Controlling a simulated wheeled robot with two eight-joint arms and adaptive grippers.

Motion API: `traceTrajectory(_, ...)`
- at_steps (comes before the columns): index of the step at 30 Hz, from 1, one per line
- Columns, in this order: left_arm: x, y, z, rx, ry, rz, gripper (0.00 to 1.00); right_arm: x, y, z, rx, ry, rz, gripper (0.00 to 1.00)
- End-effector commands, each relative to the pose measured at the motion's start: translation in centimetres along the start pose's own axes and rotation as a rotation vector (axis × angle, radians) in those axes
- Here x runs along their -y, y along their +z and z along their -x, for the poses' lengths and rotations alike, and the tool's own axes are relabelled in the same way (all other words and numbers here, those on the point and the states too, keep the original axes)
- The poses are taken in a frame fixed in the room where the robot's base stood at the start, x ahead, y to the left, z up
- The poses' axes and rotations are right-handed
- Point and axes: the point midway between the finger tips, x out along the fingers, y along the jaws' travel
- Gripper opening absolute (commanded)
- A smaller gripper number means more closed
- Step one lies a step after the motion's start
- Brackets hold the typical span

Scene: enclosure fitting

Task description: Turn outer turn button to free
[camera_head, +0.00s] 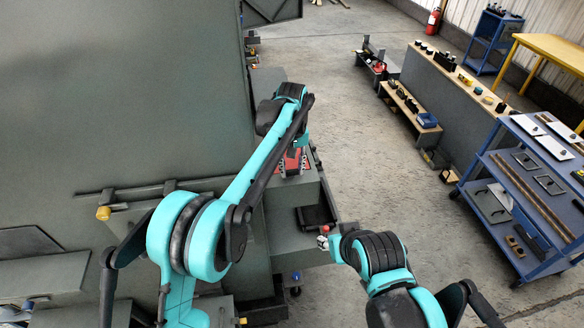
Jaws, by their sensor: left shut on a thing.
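The large grey-green enclosure (120,90) fills the left of the view. My left arm reaches across it. My left gripper (293,163) points down at the top of a grey box-shaped part (292,194) on the enclosure's right side. Its dark fingers are shut around a small red part (291,161). The wrist above hides much of it, so I cannot tell its turned position or whether it is the outer turn button.
A blue trolley (512,262) with panels and rods stands at the right. A long grey bench (450,95) with small parts is behind it. The concrete floor between is clear.

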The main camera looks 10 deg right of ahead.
Motion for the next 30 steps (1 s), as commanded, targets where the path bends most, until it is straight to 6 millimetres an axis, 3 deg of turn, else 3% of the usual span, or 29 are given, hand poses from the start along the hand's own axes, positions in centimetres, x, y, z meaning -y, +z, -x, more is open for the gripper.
traceTrajectory(5,0.0,0.0,0.0,0.000,0.000,0.001,0.05,0.0,0.0,0.0,0.000,0.000,0.000,0.40)
traceTrajectory(6,0.0,0.0,0.0,0.000,0.000,0.001,0.42,0.0,0.0,0.0,0.000,0.000,0.000,0.40)
traceTrajectory(8,0.0,0.0,0.0,0.000,0.000,0.001,0.55,0.0,0.0,0.0,0.000,0.000,0.000,0.40)
traceTrajectory(20,0.0,0.0,0.7,0.000,0.000,0.000,0.55,0.0,0.0,0.0,0.000,0.000,0.000,0.40)
traceTrajectory(30,0.0,0.0,7.6,0.000,0.000,0.000,0.55,0.0,0.0,0.0,0.000,0.000,0.000,0.40)
